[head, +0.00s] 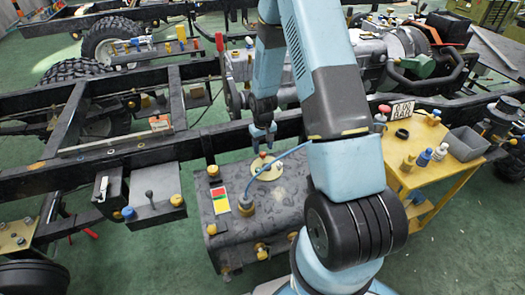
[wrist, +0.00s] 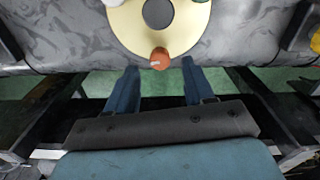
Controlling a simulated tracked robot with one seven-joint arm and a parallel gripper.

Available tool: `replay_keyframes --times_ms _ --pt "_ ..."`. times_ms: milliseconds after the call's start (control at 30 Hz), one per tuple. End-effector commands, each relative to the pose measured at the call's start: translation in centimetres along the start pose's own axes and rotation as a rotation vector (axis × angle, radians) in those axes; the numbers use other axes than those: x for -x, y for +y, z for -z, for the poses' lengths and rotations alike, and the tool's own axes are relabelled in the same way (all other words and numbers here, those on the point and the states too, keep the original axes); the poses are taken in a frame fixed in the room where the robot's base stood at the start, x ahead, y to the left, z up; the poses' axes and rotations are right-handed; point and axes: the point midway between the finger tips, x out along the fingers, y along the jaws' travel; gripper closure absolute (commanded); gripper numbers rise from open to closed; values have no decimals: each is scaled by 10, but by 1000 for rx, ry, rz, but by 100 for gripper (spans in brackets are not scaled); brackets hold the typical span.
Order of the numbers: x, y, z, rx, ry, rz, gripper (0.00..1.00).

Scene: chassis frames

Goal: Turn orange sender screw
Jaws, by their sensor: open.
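The orange sender screw (wrist: 159,58) is a small round knob with a pale mark, at the near rim of a cream disc (wrist: 125,28) in the wrist view. In the head view the screw (head: 263,155) is a small reddish spot on the disc (head: 268,174), on top of the dark tank (head: 285,197). My gripper (wrist: 159,70) is open, its two blue fingers one on each side of the screw's line, with the screw just beyond the tips. In the head view my gripper (head: 263,146) points down over the disc; contact cannot be told.
A blue hose (head: 282,158) runs over the disc to a fitting (head: 246,205) on the tank. A red-green label (head: 220,200) lies beside it. Black chassis rails (head: 120,155) run behind the tank.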

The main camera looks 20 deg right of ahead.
Motion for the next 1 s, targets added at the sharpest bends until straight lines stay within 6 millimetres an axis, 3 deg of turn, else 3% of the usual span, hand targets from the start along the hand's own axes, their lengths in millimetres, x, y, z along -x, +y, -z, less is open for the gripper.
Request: replay_keyframes --times_ms 400,600,1000 --pt "71 0 2 1 4 -1 47" --pt "95 1 1 0 3 -1 47" --pt "106 0 1 0 0 -1 47"
